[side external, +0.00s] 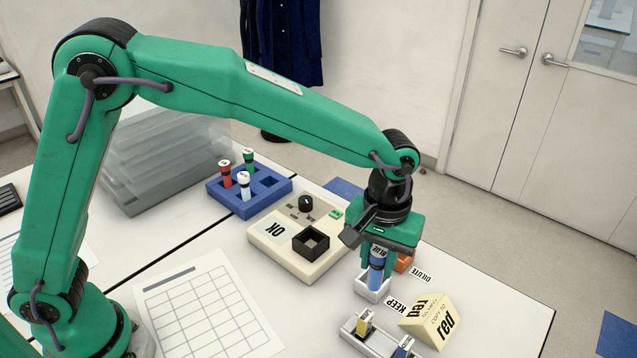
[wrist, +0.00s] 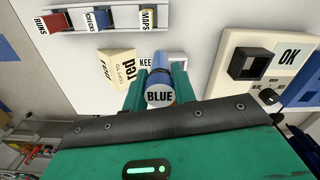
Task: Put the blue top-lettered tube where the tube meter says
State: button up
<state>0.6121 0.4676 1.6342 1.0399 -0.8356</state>
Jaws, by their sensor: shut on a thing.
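My gripper (side external: 377,262) is shut on the blue tube (side external: 376,277), which is upright; its cap reads BLUE in the wrist view (wrist: 159,96). The tube's lower end is at the small white holder (side external: 371,293) beside the KEEP label (side external: 397,305); I cannot tell whether it is seated inside. An orange holder (side external: 404,261) by the DILUTE label (side external: 421,275) is just behind, partly hidden by my gripper. The cream tube meter (side external: 325,262) has a display reading OK (side external: 272,231), a black knob and an empty-looking black square well (side external: 311,241).
A folded cream card (side external: 428,318) reading "red" stands in front of the holders, near a white rack (side external: 352,330) with labelled blocks. A blue rack (side external: 268,201) holds red, white and green tubes behind the meter. A gridded sheet (side external: 205,310) lies at left.

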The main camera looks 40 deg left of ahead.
jog(key=shift+w+a+f, duration=0.5)
jog(key=shift+w+f, duration=0.35)
jog(key=shift+f, duration=0.4)
jog(key=shift+w+a+f, duration=0.5)
jog(key=shift+w+f, duration=0.35)
jog(key=shift+f, duration=0.45)
jog(key=shift+w+a+f, duration=0.5)
jog(key=shift+w+f, duration=0.35)
jog(key=shift+f, duration=0.4)
jog(key=shift+f, duration=0.15)
jog(key=o, duration=1)
jog(key=shift+o, duration=0.2)
notch_tip(320, 180, up, 12)
jog(key=shift+r, duration=0.2)
